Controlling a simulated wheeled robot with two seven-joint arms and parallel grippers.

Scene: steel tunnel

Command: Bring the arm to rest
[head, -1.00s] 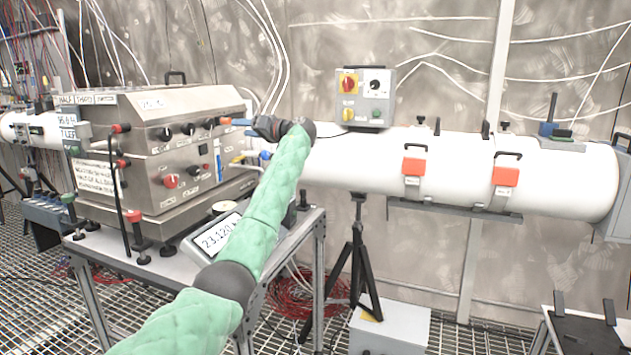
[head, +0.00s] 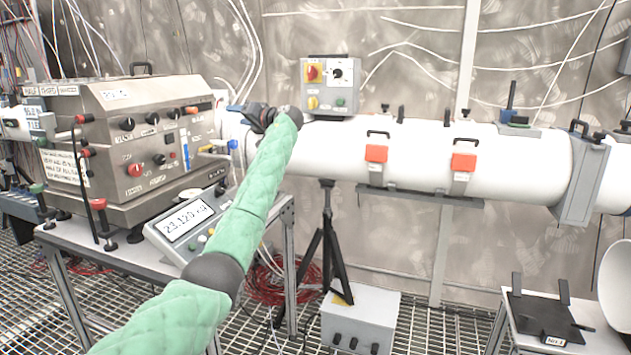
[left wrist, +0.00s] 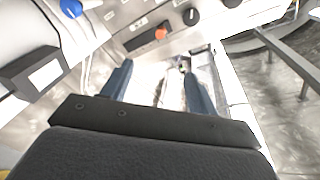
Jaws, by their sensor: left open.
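My left arm in its green quilted sleeve reaches up from the bottom of the head view. Its left gripper (head: 236,112) is beside the right end of the steel instrument box (head: 130,140), in front of the white tube. In the left wrist view the two blue fingers (left wrist: 158,85) stand apart with nothing held between them. Panel knobs and an orange button show beyond the fingers. Whether the fingers touch the box cannot be told. My right gripper is not in view.
The white tube (head: 340,150) runs across the back, with a control box (head: 330,86) on top. A black tripod (head: 327,245) and grey box (head: 360,318) stand on the grating. A small stand (head: 545,322) is at right.

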